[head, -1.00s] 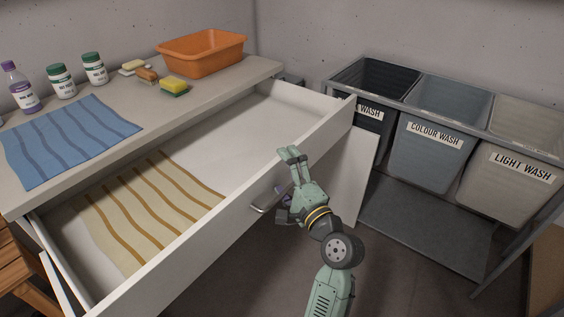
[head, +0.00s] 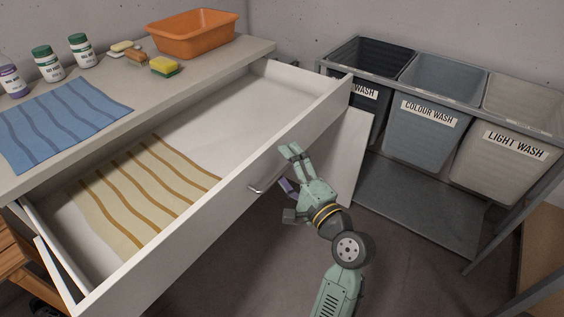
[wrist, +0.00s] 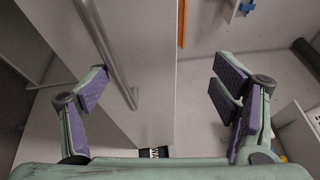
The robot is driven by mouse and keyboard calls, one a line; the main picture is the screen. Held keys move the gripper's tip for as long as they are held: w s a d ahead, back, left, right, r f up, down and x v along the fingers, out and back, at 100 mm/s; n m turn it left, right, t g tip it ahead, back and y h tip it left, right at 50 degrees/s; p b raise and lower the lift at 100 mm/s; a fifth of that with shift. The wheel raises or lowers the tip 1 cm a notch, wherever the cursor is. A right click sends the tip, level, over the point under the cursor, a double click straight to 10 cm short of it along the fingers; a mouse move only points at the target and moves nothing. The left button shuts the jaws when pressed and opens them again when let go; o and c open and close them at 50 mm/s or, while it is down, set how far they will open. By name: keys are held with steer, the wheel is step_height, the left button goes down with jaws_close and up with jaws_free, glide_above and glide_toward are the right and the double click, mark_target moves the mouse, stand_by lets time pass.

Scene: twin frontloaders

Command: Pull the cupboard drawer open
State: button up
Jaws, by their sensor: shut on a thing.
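The cupboard drawer (head: 215,207) stands pulled out from under the counter, its inside showing. A metal bar handle (head: 262,186) is on its front; it crosses the upper left of the wrist view (wrist: 108,45). My gripper (head: 289,168) is in front of the drawer, at the right part of the handle. In the wrist view my gripper (wrist: 160,88) has its purple-padded fingers wide apart. The handle runs near the left finger, and the right finger is well clear of it. I see nothing pinched between the pads; whether the left finger touches the handle, I cannot tell.
A striped cream cloth (head: 145,195) lies in the drawer. The counter (head: 150,112) holds a blue cloth (head: 62,120), bottles, a sponge (head: 165,67) and an orange tub (head: 196,33). Labelled laundry bins (head: 420,120) stand at the right. Floor shows in front of the drawer.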

steer(key=shift+s+d+r+t, duration=0.2)
steer(key=shift+s+d+r, duration=0.15)
steer(key=shift+s+r, duration=0.2)
steer(key=shift+s+d+r+t, duration=0.2)
steer(key=shift+s+d+r, duration=0.15)
steer(key=shift+s+r, duration=0.15)
steer(key=c, duration=1)
steer(key=shift+f+b+v, duration=0.25)
steer(key=shift+b+v, duration=0.15)
steer(key=shift+v, duration=0.95)
steer(key=shift+f+b+v, duration=0.25)
steer(key=shift+b+v, duration=0.1)
steer(key=shift+v, duration=0.95)
steer(key=shift+a, duration=0.15)
